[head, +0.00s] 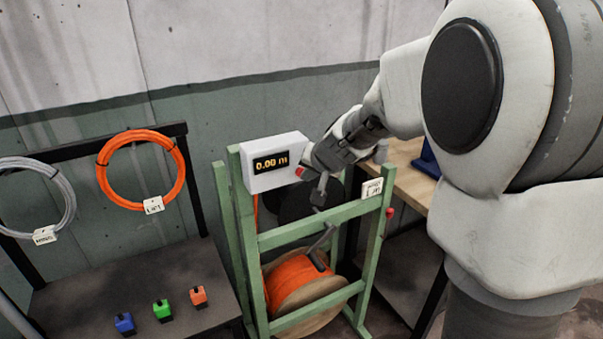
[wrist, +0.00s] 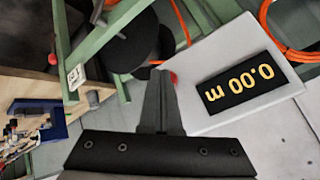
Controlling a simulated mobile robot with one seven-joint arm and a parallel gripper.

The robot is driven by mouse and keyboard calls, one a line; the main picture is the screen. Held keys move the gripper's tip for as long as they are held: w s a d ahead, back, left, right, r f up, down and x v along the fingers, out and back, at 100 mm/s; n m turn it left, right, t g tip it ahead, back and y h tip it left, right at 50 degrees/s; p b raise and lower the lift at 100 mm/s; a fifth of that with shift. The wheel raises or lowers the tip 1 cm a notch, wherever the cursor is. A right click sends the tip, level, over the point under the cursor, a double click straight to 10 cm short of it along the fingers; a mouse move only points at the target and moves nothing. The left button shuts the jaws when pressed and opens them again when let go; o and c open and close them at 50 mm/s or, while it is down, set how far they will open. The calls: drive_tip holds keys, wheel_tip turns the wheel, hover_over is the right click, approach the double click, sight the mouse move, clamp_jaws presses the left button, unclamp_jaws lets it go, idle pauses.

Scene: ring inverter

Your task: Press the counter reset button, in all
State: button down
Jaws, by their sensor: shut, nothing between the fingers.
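The counter is a white box (head: 290,147) with a dark display reading 0.00 m, fixed at the top left of the green reel stand. It also shows upside down in the wrist view (wrist: 212,68). A small red button (wrist: 174,78) is on its side; a bit of red (head: 299,171) shows at the box's right in the head view. My gripper (wrist: 160,74) is shut and empty, its fingertips right beside the red button. In the head view my gripper (head: 319,190) is just right of the counter. I cannot tell whether it touches the button.
The green stand (head: 312,227) holds a reel of orange cable (head: 292,280). A dark shelf (head: 75,290) at left bears blue, green and orange blocks, with cable coils hung above. A wooden bench (head: 408,172) with a blue item is behind at right.

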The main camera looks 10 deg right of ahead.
idle(0.4)
drive_tip(key=shift+s+d+b, duration=0.3)
drive_tip(key=shift+s+b, duration=0.15)
drive_tip(key=shift+s, duration=0.4)
drive_tip(key=s, duration=0.1)
drive_tip(key=s+d+b, duration=0.1)
drive_tip(key=s, duration=0.1)
drive_tip(key=s+b, duration=0.1)
drive_tip(key=shift+s+d, duration=0.25)
drive_tip(key=shift+s, duration=0.1)
